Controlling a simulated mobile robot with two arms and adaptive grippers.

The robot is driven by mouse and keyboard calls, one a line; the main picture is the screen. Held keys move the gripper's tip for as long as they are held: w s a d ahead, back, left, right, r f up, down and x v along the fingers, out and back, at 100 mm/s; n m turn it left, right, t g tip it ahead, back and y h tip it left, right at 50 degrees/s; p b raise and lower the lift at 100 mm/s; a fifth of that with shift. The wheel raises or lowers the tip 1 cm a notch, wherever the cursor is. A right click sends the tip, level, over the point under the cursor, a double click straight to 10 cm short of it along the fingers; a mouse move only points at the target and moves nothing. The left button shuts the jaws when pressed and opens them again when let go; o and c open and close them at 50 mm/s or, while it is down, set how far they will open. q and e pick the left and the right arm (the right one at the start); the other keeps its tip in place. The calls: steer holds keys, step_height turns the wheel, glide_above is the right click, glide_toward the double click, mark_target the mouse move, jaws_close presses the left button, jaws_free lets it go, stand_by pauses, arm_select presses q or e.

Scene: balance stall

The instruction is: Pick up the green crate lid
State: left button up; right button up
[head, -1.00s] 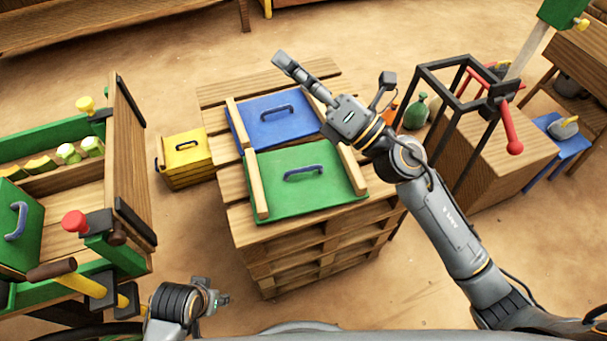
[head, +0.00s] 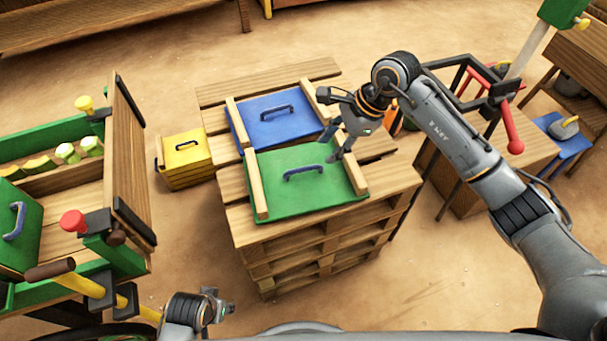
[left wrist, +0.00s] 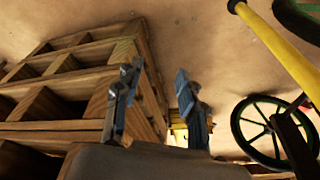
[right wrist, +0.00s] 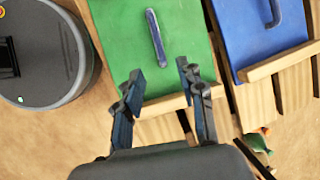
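The green crate lid (head: 300,190) lies flat on the front of the pallet stack, with a blue handle (head: 304,171) across its middle. Wooden strips stand along its left and right sides. My right gripper (head: 331,147) is open and empty above the lid's back right corner. In the right wrist view the green lid (right wrist: 180,62) and its blue handle (right wrist: 156,38) lie beyond the open fingers (right wrist: 160,75). My left gripper (head: 226,306) is low in front of the pallets, away from the lid. Its fingers (left wrist: 155,85) are apart and empty in the left wrist view.
A blue lid (head: 272,124) lies behind the green one on the pallet stack (head: 330,245). A yellow crate (head: 186,152) stands left of it. A green cart (head: 70,215) is at the left. A black frame (head: 455,85) stands at the right.

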mark_target(308, 168)
steer(key=x, duration=0.4)
steer(key=shift+a+f, duration=0.15)
steer(key=x, duration=0.4)
steer(key=shift+s+a+b, duration=0.2)
steer(key=shift+a+b, duration=0.2)
steer(key=shift+a, duration=0.1)
steer(key=shift+w+a+f, duration=0.1)
steer(key=shift+a+f, duration=0.05)
steer(key=shift+f, duration=0.15)
arm_select(q)
steer(key=r, duration=0.3)
steer(key=shift+w+r, duration=0.15)
steer(key=shift+w, duration=0.05)
arm_select(e)
jaws_close()
